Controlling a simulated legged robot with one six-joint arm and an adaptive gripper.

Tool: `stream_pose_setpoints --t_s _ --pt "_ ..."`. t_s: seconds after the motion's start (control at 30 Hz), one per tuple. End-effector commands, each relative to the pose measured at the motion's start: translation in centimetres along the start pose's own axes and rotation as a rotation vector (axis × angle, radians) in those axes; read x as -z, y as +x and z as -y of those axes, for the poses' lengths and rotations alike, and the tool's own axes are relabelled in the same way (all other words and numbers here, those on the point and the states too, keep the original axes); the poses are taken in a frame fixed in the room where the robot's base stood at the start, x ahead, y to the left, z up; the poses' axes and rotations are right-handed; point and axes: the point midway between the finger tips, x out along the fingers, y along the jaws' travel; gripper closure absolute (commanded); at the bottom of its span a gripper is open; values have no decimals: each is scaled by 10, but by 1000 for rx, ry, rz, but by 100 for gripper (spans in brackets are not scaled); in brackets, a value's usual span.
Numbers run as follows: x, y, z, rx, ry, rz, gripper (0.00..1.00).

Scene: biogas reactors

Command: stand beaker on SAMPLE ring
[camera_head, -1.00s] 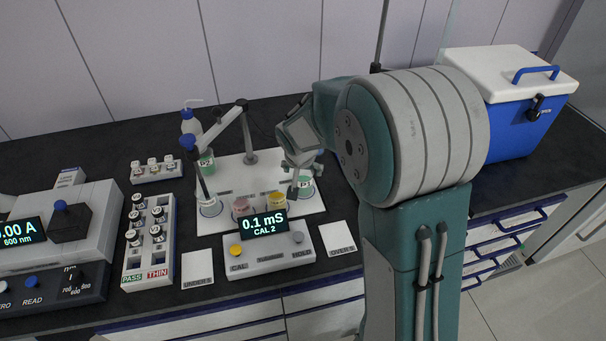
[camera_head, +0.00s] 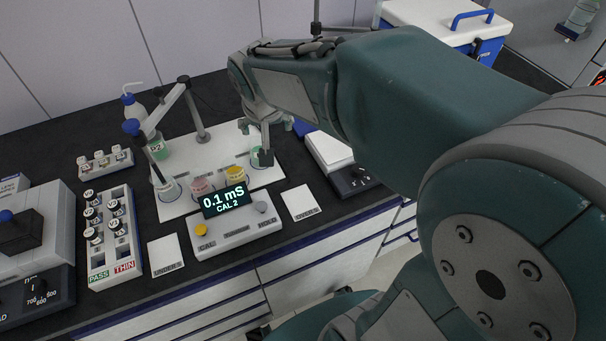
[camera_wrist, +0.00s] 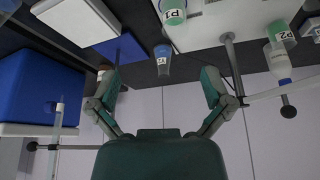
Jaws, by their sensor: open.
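My gripper (camera_head: 258,140) is open and empty, above the right edge of the white station board (camera_head: 185,208). In the wrist view my gripper (camera_wrist: 162,78) has its fingers spread wide. A small clear beaker with a blue upper part (camera_wrist: 163,64) shows beyond the gap between them, apart from both. A green-filled labelled beaker (camera_head: 256,160) stands at the board's right, partly behind a finger; it also shows in the wrist view (camera_wrist: 173,14). Another green labelled beaker (camera_head: 158,150) stands at the back left. A blue-outlined ring (camera_head: 169,190) lies under the probe; I cannot read its label.
A probe arm (camera_head: 170,105) and post rise from the board. Pink (camera_head: 200,186) and yellow (camera_head: 235,173) cups stand behind the meter (camera_head: 235,228). A vial rack (camera_head: 108,240) is left. A white-topped device (camera_head: 330,152) and blue cooler (camera_head: 487,50) are right.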

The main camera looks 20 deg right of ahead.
Motion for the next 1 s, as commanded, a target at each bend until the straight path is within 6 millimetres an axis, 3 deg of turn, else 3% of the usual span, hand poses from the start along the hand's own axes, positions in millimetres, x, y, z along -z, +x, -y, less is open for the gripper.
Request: stream_pose_setpoints --t_s 0.2,0.5,0.8,1.0 --pt "-34 -38 -20 32 -63 -19 0" --pt "-88 -74 -41 78 -159 -48 0" --pt "-134 -90 -53 118 -248 -74 0" --pt "-142 -91 -54 123 -265 -77 0"
